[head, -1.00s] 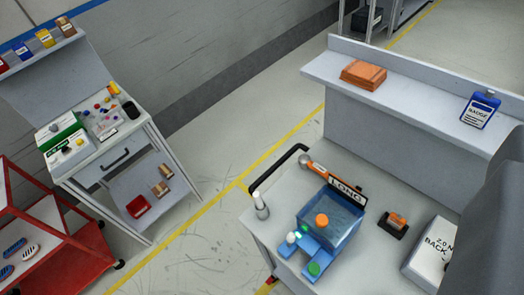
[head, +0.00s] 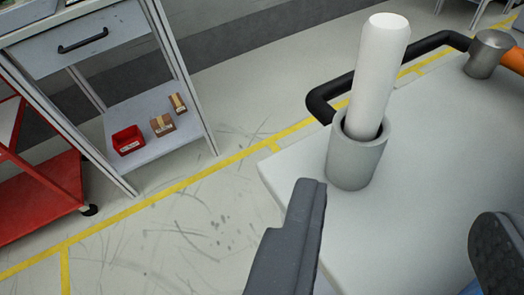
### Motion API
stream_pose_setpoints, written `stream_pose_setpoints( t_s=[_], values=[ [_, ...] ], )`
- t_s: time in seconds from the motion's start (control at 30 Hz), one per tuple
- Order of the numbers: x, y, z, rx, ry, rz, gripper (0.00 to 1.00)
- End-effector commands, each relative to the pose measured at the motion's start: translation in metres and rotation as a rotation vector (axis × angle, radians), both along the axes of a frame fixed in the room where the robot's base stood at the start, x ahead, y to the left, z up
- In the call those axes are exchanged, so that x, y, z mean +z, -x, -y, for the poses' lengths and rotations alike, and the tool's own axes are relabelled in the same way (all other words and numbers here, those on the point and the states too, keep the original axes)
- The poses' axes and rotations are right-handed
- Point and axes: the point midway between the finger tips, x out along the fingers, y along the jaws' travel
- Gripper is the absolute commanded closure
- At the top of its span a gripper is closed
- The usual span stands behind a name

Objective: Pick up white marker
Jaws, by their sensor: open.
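The white marker (head: 378,75) stands upright, leaning slightly right, in a small grey cylindrical holder (head: 356,160) near the corner of the light grey worktop. Its lower end is hidden inside the holder. My gripper (head: 400,210) is open, with one dark finger at the lower middle and the other at the lower right edge. The fingers are apart and nothing is between them. In the picture, the marker and holder stand above the gap between the fingers.
A black handle bar (head: 335,95) curves behind the holder along the worktop (head: 425,150) edge. A hammer with a metal head (head: 488,52) and orange handle lies at the upper right. At left are a grey cart with a red bin (head: 128,140) and small boxes, and a red rack (head: 45,195).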

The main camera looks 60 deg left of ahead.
Motion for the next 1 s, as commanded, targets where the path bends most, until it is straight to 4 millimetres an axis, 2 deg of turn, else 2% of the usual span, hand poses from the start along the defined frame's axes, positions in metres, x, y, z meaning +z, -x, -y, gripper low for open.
stream_pose_setpoints(
  t_s=[0.5, 1.0],
  values=[
    [-0.026, -0.046, -0.042, 0.003, 0.000, -0.001, 0.54],
    [-0.034, -0.066, -0.064, 0.005, 0.000, 0.002, 0.54]
  ],
)
